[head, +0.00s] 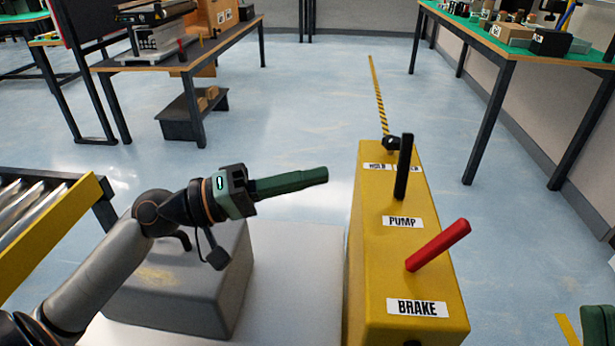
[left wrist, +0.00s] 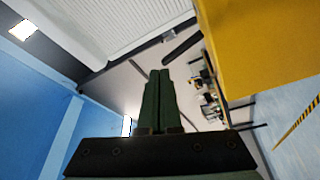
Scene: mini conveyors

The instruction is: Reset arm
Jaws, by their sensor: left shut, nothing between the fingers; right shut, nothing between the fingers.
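My left arm comes in from the left in the head view. Its gripper (head: 326,175) is shut and empty, with its green fingers pointing right in the air, left of the yellow lever box (head: 375,290). In the left wrist view the two fingers (left wrist: 159,73) lie together with nothing between them. A green part of my right gripper (head: 598,325) shows at the lower right edge of the head view; most of it is cut off.
The yellow box carries a red lever (head: 438,245) by the BRAKE label and a black lever (head: 403,168) by the PUMP label. A roller conveyor (head: 50,225) is at left. Tables stand at back left (head: 225,38) and back right (head: 500,47). Open floor lies between.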

